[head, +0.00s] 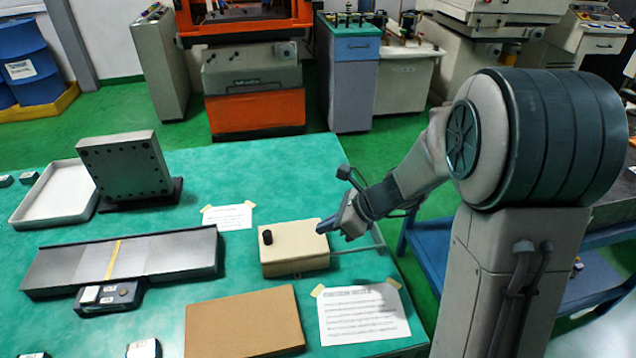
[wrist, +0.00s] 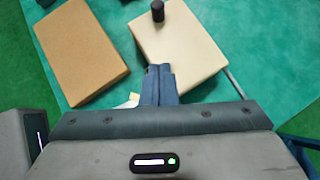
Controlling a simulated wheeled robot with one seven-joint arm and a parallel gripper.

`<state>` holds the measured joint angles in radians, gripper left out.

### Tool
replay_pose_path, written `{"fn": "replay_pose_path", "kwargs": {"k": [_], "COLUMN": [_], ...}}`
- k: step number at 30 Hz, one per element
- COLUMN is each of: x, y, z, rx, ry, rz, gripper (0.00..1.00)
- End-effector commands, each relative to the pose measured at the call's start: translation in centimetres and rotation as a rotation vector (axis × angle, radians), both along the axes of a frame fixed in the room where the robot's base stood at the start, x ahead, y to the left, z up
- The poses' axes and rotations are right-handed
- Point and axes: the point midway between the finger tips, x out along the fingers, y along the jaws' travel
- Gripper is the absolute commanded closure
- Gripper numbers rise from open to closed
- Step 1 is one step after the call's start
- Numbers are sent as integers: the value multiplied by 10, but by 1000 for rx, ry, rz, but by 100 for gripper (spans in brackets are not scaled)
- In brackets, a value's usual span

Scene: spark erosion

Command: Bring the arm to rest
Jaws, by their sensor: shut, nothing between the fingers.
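My arm reaches in from the right in the head view, bent down toward the table. My gripper (head: 330,225) is at the right end of a cream box with a black knob (head: 292,262), over or at its edge; I cannot tell whether it touches. In the wrist view my gripper (wrist: 159,70) has its blue fingers together with nothing between them. The cream box (wrist: 185,50) lies just beyond the fingertips there, its black knob (wrist: 158,11) at the top edge of the picture.
A brown board (head: 244,325) and a taped paper sheet (head: 362,314) lie in front on the green table (head: 270,165). A long grey metal bar (head: 150,256), an upright metal plate (head: 125,166) and a white tray (head: 56,192) stand left. A blue cart (head: 425,240) is beside the table.

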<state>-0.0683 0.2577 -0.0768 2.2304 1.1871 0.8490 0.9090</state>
Motion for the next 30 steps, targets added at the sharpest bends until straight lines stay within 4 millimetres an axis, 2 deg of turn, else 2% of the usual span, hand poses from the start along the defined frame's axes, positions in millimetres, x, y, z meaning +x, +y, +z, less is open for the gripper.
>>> {"fn": "replay_pose_path", "kwargs": {"k": [6, 8, 14, 21, 27, 30], "x": [-1, -11, -62, -123, -162, -174], "y": [-1, -3, -24, -67, -107, -123], "z": [2, 10, 40, 64, 77, 82], "rx": [-4, -37, -233, -526, -771, -861], "ry": [-7, -57, -299, -564, -692, -718], "rz": [9, 76, 451, 958, 1356, 1500], "gripper": [100, 100, 100, 100, 100, 100]}}
